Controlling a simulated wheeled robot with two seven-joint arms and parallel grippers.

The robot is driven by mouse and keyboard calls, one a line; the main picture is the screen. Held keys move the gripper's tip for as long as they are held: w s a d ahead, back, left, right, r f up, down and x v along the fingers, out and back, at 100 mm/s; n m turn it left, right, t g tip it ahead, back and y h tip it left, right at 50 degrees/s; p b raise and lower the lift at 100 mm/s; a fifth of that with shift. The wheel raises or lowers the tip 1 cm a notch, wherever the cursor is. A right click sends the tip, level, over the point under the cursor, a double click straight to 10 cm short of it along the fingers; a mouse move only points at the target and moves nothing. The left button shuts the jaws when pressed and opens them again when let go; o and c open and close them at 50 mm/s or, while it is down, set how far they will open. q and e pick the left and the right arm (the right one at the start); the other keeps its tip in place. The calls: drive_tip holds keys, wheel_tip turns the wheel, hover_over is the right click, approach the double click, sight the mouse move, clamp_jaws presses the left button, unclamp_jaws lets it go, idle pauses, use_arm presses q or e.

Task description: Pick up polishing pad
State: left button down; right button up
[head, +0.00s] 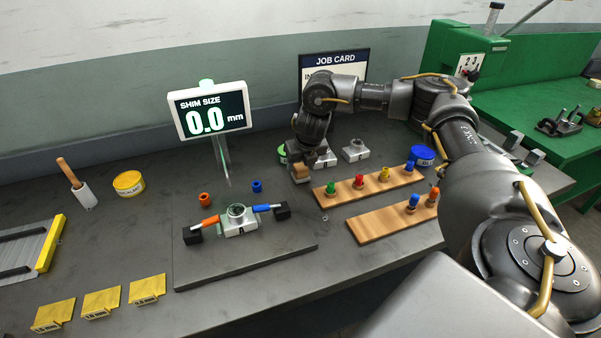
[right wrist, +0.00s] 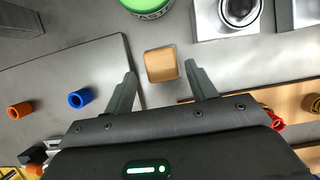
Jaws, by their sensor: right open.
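The polishing pad appears to be the small tan block with rounded corners (right wrist: 161,65), lying on the grey bench in the right wrist view. It also shows in the head view (head: 301,170), partly covered by my right gripper. My right gripper (right wrist: 160,82) is open, and the pad lies just ahead of its fingertips, roughly centred between them. Nothing is held in it. In the head view my right gripper (head: 301,178) reaches down at the back of the bench. My left gripper is not in view.
A green tin (right wrist: 146,5) and a metal block with a round bore (right wrist: 226,17) stand close beyond the pad. Wooden peg racks (head: 370,186) are right of the gripper. A dark plate with a clamped part (head: 245,250) and blue and orange bushings (head: 257,186) are left.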

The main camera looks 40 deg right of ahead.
sight(301, 167)
drive_tip(key=x, duration=0.4)
drive_tip(key=shift+d+f+p, duration=0.15)
drive_tip(key=shift+f+p, duration=0.05)
drive_tip(key=shift+p, duration=0.15)
drive_tip(key=shift+c, duration=0.3)
drive_tip(key=c, duration=0.7)
